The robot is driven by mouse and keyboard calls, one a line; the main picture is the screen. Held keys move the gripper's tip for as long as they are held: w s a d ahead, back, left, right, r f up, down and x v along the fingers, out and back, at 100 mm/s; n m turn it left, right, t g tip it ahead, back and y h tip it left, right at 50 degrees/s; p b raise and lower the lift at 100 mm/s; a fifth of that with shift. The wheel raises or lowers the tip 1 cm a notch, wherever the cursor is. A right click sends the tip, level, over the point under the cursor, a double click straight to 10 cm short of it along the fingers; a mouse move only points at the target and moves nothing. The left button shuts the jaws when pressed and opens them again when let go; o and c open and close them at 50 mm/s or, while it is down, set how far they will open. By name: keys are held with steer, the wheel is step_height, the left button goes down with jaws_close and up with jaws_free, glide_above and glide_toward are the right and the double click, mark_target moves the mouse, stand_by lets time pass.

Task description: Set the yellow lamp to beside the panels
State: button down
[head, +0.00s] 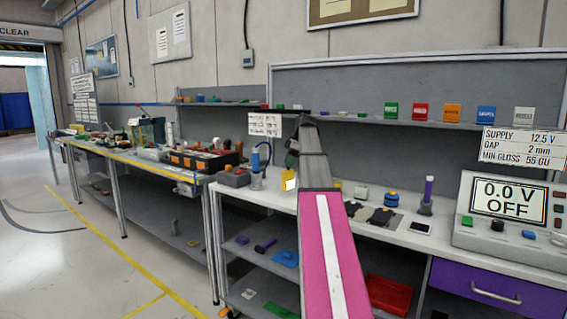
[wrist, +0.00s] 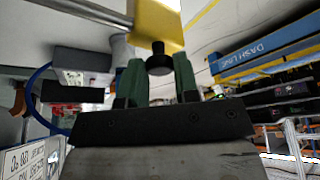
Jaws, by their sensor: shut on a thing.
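The yellow lamp (head: 290,183) has a pale face and shows just left of my arm, over the near bench; I cannot tell whether it touches the top. In the wrist view the yellow lamp (wrist: 158,22) is a yellow block with a black knob. My gripper (wrist: 159,72) has its green fingers shut on that knob. In the head view my gripper (head: 291,158) is dark and partly hidden by my arm. Flat dark panels (head: 381,216) lie on the bench to the right of my arm.
A blue-capped stack (head: 391,199), a purple-topped post (head: 428,190) and a phone-like slab (head: 420,228) stand or lie near the panels. A supply unit (head: 503,212) fills the right end. A grey block (head: 234,177) and a blue cable (head: 262,155) are left of the lamp.

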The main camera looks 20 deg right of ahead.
stand_by(0.3)
steer(key=c, duration=0.8)
jaws_free()
steer(key=shift+c, duration=0.2)
steer(key=shift+r, duration=0.1)
steer(key=v, duration=1)
steer(key=shift+d+r, duration=0.2)
steer(key=shift+r, duration=0.05)
